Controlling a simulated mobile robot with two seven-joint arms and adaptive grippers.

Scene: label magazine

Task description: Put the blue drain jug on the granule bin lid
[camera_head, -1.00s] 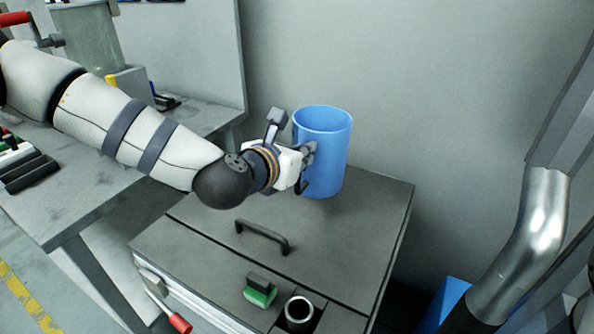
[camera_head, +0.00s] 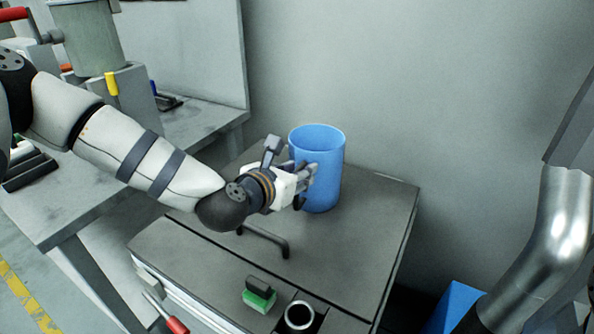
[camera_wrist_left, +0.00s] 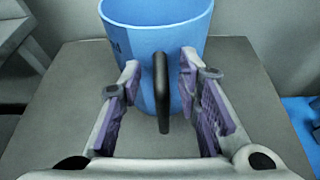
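The blue drain jug (camera_head: 328,172) stands upright on the back part of the grey granule bin lid (camera_head: 352,240), and its base appears to rest on the lid. In the left wrist view the jug (camera_wrist_left: 150,40) fills the top centre, its black handle (camera_wrist_left: 162,92) pointing at me. My left gripper (camera_head: 305,182) is at the jug's left front side. In the wrist view its fingers (camera_wrist_left: 160,105) are spread on either side of the handle, with a gap on each side. In the head view the gripper hides the handle. My right gripper is not in view.
A dark bar handle (camera_head: 264,241) crosses the lid in front of the jug. A green-and-black block (camera_head: 259,294) and a metal ring (camera_head: 299,315) lie at the front. A workbench (camera_head: 200,122) stands left, a shiny pipe (camera_head: 540,240) right. A wall is behind.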

